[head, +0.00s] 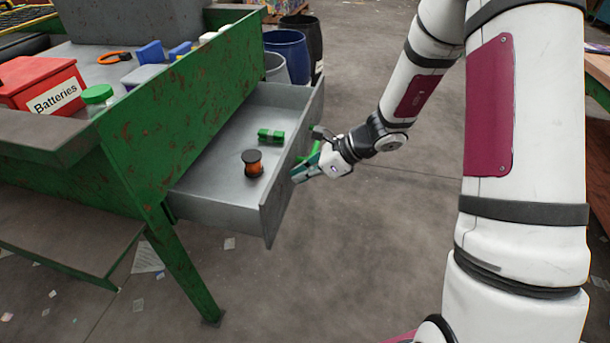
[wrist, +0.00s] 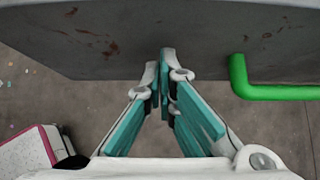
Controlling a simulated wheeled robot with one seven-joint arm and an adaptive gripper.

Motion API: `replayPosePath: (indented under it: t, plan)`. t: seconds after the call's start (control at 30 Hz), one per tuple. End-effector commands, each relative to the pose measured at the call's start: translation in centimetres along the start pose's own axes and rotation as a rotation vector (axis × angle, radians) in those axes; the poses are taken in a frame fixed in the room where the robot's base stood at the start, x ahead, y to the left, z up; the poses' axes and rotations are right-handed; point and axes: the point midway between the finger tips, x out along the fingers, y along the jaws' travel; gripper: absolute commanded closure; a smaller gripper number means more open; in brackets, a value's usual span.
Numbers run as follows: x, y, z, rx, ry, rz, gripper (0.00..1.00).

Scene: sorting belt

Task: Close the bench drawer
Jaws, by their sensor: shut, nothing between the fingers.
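The bench drawer (head: 222,165) is a grey metal tray pulled well out from the green bench (head: 150,125). Its front panel (head: 292,160) also shows in the wrist view (wrist: 130,40) as a grey face with rust spots. A green bar handle (wrist: 275,92) is on that face, to the right of my fingers. My gripper (head: 298,174) is outside the drawer, at the front panel. In the wrist view its teal fingers (wrist: 164,80) are together and empty, pointing at the panel. I cannot tell whether the tips touch it.
A red Batteries box (head: 45,85) and small items stand on the bench. Blue (head: 288,55) and black barrels (head: 306,40) stand behind the drawer. The floor right of it is clear.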

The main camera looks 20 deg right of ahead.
Motion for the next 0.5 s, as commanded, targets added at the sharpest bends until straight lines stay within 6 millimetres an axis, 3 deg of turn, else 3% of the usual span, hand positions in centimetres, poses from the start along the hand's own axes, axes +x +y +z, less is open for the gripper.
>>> replayPosePath:
  t: [0.27, 0.5]
  plan:
    - [0.5, 0.0, 0.4, -0.002, 0.0, 0.001, 1.0]
    - [3.2, 0.1, 2.9, -0.005, -0.001, 0.003, 1.0]
